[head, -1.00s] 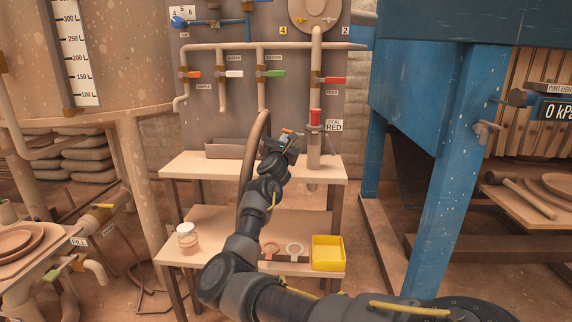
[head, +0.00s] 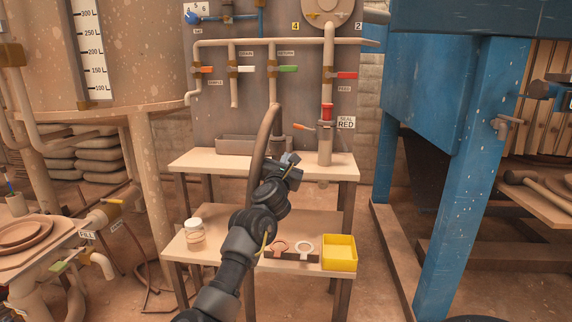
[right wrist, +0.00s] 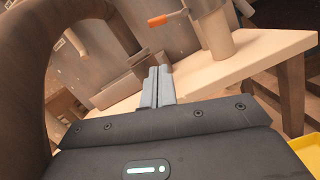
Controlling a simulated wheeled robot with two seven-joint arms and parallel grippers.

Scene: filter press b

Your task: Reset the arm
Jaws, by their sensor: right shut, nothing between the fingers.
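My right gripper (head: 293,160) is shut and empty in front of the upper shelf in the head view. Its two grey fingers lie together in the right wrist view (right wrist: 157,86), with nothing between them. My right arm reaches up to it from the bottom of the head view. An orange-handled valve (head: 301,127) is on the pipework above the gripper, apart from it; the orange handle also shows in the right wrist view (right wrist: 158,20). My left gripper is out of view.
A thick curved hose (head: 260,150) runs close beside my right gripper. The upper shelf (head: 200,160) is behind it. Below are a jar (head: 195,231), two rings and a yellow bin (head: 340,252). A blue steel post (head: 457,180) stands at right.

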